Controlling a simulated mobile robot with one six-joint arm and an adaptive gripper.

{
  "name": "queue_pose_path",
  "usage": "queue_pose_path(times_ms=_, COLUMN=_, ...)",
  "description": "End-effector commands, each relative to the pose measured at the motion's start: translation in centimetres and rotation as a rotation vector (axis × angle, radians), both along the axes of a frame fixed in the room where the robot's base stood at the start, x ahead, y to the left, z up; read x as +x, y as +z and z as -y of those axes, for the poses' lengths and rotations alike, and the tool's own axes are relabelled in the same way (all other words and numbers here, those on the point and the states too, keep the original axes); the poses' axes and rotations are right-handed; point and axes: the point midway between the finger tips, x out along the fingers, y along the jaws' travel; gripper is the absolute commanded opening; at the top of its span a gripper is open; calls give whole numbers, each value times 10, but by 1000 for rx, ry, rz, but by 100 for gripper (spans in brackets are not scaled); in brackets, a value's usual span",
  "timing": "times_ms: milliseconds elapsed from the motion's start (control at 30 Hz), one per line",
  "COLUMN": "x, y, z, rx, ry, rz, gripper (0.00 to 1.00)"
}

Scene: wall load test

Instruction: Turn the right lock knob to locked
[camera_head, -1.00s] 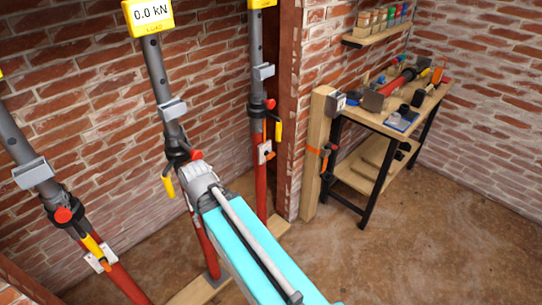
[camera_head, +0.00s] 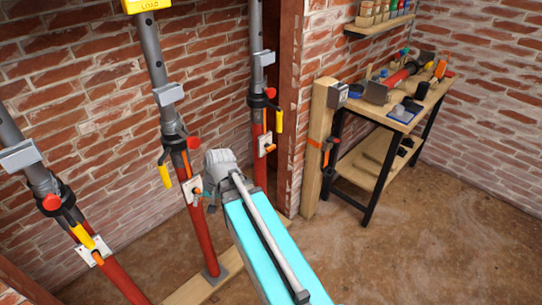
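Three props stand in a row by the brick wall, each with a grey upper tube, a red lower tube and a dark collar with a red knob and yellow handle. The right prop (camera_head: 257,40) has a red knob (camera_head: 270,92) on its collar and a white plate (camera_head: 265,144) with an orange part below it. I cannot tell which is the lock knob, or its setting. My gripper (camera_head: 208,199) is low beside the middle prop's white plate (camera_head: 189,190), left of the right prop. My grey wrist and turquoise arm mostly hide it; its fingers are unclear.
The left prop (camera_head: 30,170) and middle prop (camera_head: 151,55) stand left of my arm. A timber post (camera_head: 318,150) and a workbench (camera_head: 375,112) with tools are at the right. Bare floor (camera_head: 430,240) lies in front of the bench.

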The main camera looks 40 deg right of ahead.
Motion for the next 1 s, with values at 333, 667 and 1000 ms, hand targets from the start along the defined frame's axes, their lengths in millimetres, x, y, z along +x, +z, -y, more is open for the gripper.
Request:
queue_pose_path(times_ms=333, x=50, y=-46, z=62, rx=362, ry=-505, rz=52, gripper=100)
queue_pose_path(times_ms=667, x=83, y=-64, z=144, rx=753, ry=-950, rz=69, gripper=100)
queue_pose_path(times_ms=1000, x=93, y=-75, z=255, rx=1218, ry=-1344, rz=53, gripper=100)
